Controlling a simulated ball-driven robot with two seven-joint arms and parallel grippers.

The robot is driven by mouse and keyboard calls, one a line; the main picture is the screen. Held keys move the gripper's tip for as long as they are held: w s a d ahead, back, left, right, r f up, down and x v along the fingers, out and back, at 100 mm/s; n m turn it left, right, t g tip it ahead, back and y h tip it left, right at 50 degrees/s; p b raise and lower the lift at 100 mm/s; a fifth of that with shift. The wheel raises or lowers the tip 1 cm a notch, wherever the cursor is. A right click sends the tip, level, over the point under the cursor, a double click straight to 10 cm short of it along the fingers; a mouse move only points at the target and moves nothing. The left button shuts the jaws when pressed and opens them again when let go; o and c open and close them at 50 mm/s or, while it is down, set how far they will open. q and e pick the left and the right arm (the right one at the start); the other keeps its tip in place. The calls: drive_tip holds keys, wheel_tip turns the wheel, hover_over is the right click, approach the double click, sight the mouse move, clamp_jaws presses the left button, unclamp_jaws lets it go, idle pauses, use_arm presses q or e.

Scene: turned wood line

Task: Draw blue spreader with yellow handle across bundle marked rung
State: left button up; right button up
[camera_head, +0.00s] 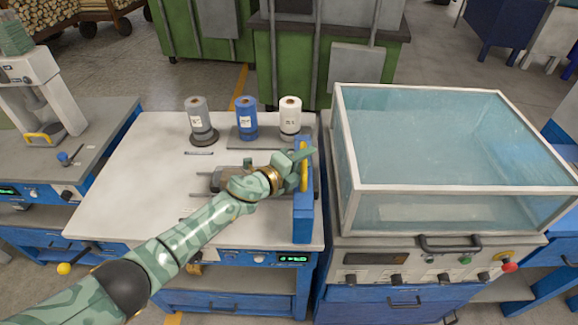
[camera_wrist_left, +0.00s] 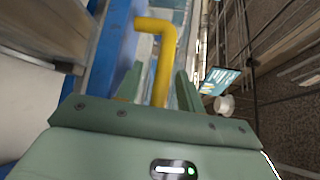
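The blue spreader (camera_head: 303,218) stands at the right edge of the white worktable. Its yellow handle (camera_head: 304,176) is partly hidden by my left gripper (camera_head: 303,158). In the left wrist view the handle (camera_wrist_left: 162,72) bends down between my two fingers (camera_wrist_left: 158,90), with a gap on either side. The left gripper is open around it. A dark bundle or fixture (camera_head: 207,182) lies mid-table, mostly behind my left arm. I cannot read a rung mark on it. My right gripper is not in view.
Grey (camera_head: 199,118), blue (camera_head: 246,120) and white (camera_head: 290,117) rolls with labels stand at the table's back. A large glass-covered machine (camera_head: 440,190) stands close on the right. A press (camera_head: 45,95) is at the left. The table's left part is clear.

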use_arm(q)
drive_tip(key=p+v, duration=0.4)
drive_tip(key=v, duration=1.1)
drive_tip(key=shift+s+a, duration=0.25)
drive_tip(key=shift+s, duration=0.05)
drive_tip(key=shift+r, duration=0.15)
